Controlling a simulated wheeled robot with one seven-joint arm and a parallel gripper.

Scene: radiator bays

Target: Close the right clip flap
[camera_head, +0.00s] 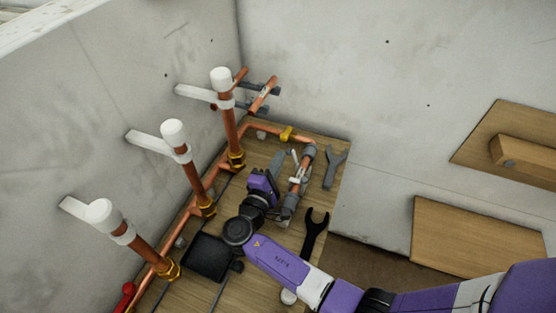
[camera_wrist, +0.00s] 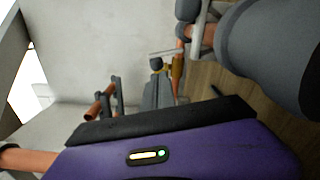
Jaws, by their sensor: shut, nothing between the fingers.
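My gripper (camera_head: 277,160) is shut and empty, low over the wooden bench, just left of a short copper pipe (camera_head: 297,178) with grey fittings at both ends. In the wrist view its grey fingers (camera_wrist: 157,94) point away from the purple wrist body. White, thin clip-like parts (camera_head: 295,157) sit on the pipe near its upper end, right of my fingers. A white piece also shows in the wrist view (camera_wrist: 201,20), beside a large grey fitting (camera_wrist: 275,50). I cannot tell which part is the right clip flap or how far it stands open.
Upright copper pipes with white caps (camera_head: 173,133) and brass nuts stand along the left wall. Grey brackets (camera_head: 265,90) hold a pipe near the corner. A grey wrench (camera_head: 333,168), a black wrench (camera_head: 315,232) and a black tray (camera_head: 207,257) lie on the bench (camera_head: 262,280).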

